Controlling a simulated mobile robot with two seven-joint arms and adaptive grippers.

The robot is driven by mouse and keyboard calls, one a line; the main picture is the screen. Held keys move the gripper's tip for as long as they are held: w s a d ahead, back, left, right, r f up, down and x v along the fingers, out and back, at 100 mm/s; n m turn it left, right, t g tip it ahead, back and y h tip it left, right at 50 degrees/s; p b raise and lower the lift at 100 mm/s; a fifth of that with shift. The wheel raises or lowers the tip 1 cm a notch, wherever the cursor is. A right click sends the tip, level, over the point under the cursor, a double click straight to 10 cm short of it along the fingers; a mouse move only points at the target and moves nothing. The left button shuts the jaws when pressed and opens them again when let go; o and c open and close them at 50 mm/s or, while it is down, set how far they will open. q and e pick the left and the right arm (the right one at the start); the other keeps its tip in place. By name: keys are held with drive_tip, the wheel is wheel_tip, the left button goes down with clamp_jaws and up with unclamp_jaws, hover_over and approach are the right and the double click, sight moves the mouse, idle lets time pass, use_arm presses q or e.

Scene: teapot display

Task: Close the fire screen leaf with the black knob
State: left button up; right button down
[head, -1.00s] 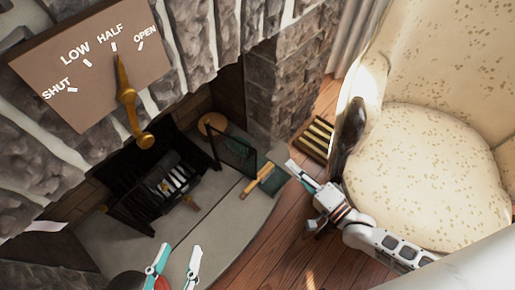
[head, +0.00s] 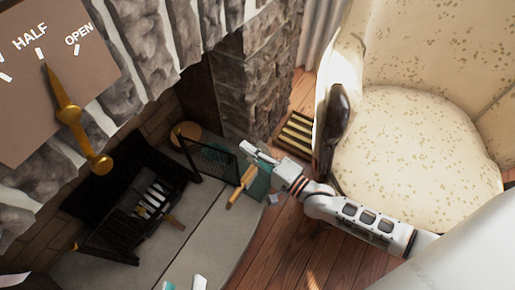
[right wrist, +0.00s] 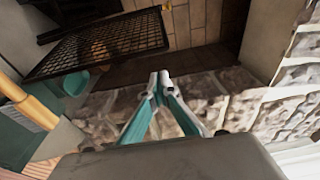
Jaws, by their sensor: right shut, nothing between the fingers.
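A black mesh fire screen leaf (head: 210,156) stands on the right side of the hearth, at an angle to the fireplace opening. In the right wrist view its mesh (right wrist: 105,45) fills the upper left. I cannot make out a black knob on it. My right gripper (head: 247,149) is shut and empty, just right of the leaf's right end and apparently apart from it. In the right wrist view its fingertips (right wrist: 160,79) meet, below and right of the mesh. My left gripper (head: 184,284) shows only two separated fingertips at the bottom edge, open over the hearth.
A wooden-handled tool (head: 241,192) and a teal pan (head: 260,181) lie near my right gripper. A black grate (head: 138,208) stands left of the leaf. A slatted box (head: 297,132) and cream armchair (head: 415,150) are at right. A dial board (head: 60,70) hangs upper left.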

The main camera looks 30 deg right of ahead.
use_arm(q)
drive_tip(key=shift+s+d+n, duration=0.15)
drive_tip(key=shift+d+n, duration=0.15)
drive_tip(key=shift+d, duration=0.05)
use_arm(e)
drive_tip(key=shift+s+a, duration=1.1)
drive_tip(key=shift+s, duration=0.1)
use_arm(q)
drive_tip(key=shift+a+r, duration=0.1)
use_arm(e)
drive_tip(key=shift+s+a, duration=0.1)
